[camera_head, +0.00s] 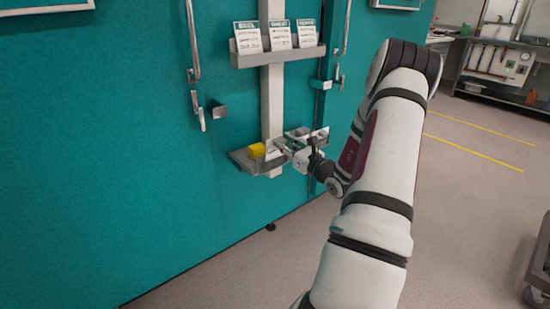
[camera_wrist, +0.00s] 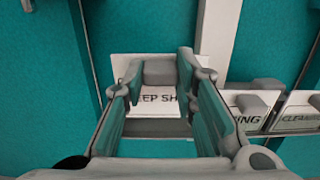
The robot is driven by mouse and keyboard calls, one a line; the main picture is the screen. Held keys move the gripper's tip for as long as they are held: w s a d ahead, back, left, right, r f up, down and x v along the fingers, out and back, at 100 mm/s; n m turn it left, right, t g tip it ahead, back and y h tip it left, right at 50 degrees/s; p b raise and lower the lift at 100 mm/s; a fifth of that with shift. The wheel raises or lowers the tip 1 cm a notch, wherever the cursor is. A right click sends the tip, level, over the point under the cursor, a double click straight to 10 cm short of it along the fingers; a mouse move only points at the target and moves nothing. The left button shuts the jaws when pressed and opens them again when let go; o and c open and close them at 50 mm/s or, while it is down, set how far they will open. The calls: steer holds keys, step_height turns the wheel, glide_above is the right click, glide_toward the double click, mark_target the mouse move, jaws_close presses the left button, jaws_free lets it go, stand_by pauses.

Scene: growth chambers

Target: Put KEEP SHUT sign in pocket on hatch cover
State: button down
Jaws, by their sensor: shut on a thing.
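The KEEP SHUT sign (camera_wrist: 150,100) is a white plate with dark letters, "EEP SH" readable, and a grey block on its face. My gripper (camera_wrist: 158,73) is shut on this grey block, one finger on each side. The fingers hide the ends of the lettering. In the head view my gripper (camera_head: 302,158) is at the low grey shelf (camera_head: 242,160) on the teal wall. The sign is too small there to tell apart from its neighbours, and I cannot tell whether it still touches the shelf. I cannot make out the pocket or hatch cover for certain.
Two more signs, one ending "NING" (camera_wrist: 246,120) and one starting "CLEAN" (camera_wrist: 298,118), stand close on the right. A yellow object (camera_head: 257,150) sits on the low shelf. Above, a grey rack (camera_head: 278,57) holds three cards. Vertical handles (camera_head: 193,45) flank it. Open floor lies right.

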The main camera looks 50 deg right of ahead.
steer(key=v, duration=0.8)
steer(key=shift+p, duration=0.4)
steer(key=shift+w, duration=0.1)
stand_by(0.4)
steer(key=w+a+n+y, duration=0.3)
steer(key=w+a+y, duration=0.2)
steer(key=a, duration=0.5)
steer(key=w+a+n+y, duration=0.3)
steer(key=w+a+y, duration=0.15)
steer(key=a, duration=0.65)
steer(key=s+a+n+g+y, duration=0.1)
steer(key=a+n+g+y, duration=0.35)
steer(key=a, duration=0.75)
steer(key=s+a+n+g+y, duration=0.25)
steer(key=a+y, duration=0.25)
steer(key=a, duration=0.7)
step_height(320, 180, up, 20)
steer(key=m+t+h+p, duration=0.4)
steer(key=t+h+p, duration=0.1)
steer(key=p, duration=2.1)
steer(key=shift+w+m+h+p, duration=0.25)
steer(key=shift+m+h+p, duration=0.05)
